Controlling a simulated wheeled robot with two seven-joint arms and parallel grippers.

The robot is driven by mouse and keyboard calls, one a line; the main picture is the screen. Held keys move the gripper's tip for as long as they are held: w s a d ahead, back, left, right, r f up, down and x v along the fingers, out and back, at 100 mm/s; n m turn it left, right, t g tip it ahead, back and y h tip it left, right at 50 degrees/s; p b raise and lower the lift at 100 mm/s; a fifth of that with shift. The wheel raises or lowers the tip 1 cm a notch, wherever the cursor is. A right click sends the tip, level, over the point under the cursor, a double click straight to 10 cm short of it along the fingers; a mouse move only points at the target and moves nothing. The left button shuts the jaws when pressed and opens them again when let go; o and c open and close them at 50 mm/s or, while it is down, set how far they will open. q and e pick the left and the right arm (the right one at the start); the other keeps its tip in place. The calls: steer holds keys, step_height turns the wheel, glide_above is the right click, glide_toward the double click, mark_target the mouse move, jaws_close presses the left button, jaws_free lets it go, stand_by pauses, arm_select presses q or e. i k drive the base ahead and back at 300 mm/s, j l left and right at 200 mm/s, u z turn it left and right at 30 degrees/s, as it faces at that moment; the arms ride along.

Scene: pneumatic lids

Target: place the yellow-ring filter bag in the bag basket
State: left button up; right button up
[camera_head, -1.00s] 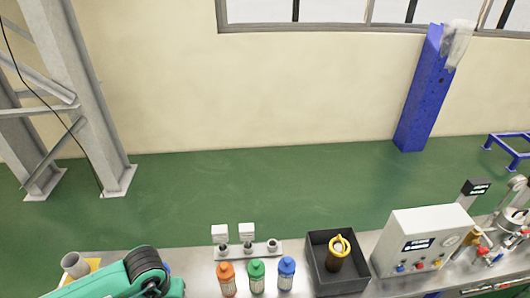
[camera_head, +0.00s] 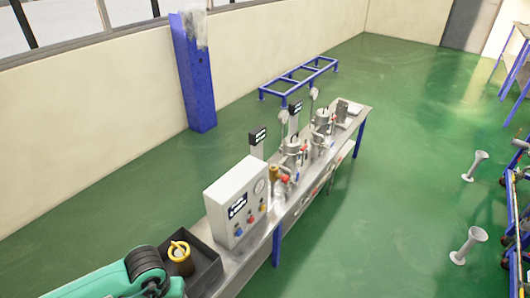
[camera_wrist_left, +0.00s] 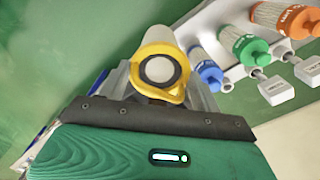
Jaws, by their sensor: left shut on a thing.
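In the left wrist view, my left gripper (camera_wrist_left: 160,88) is shut on a yellow-ringed piece (camera_wrist_left: 166,47). Its ring has a pale disc inside, and a whitish cylindrical body shows behind it. I take it for the yellow-ring filter bag. I cannot tell which thing is the bag basket. My right gripper is not in view.
The steel bench (camera_head: 285,212) carries a grey control box (camera_head: 234,202) and two steel vessels (camera_head: 292,150) (camera_head: 322,121) with gauges. Green floor surrounds the bench.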

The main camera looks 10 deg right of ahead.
mark_target(340, 120)
steer(key=i+l+z, duration=0.1)
steer(key=z, duration=0.3)
steer(key=i+l+z, duration=0.1)
steer(key=z, duration=0.35)
steer(key=i+z, duration=0.2)
steer(key=z, duration=0.2)
steer(key=i, duration=2.85)
steer(key=i+l+u, duration=0.15)
steer(key=i, duration=0.5)
steer(key=i+l+u, duration=0.1)
steer(key=i, duration=0.55)
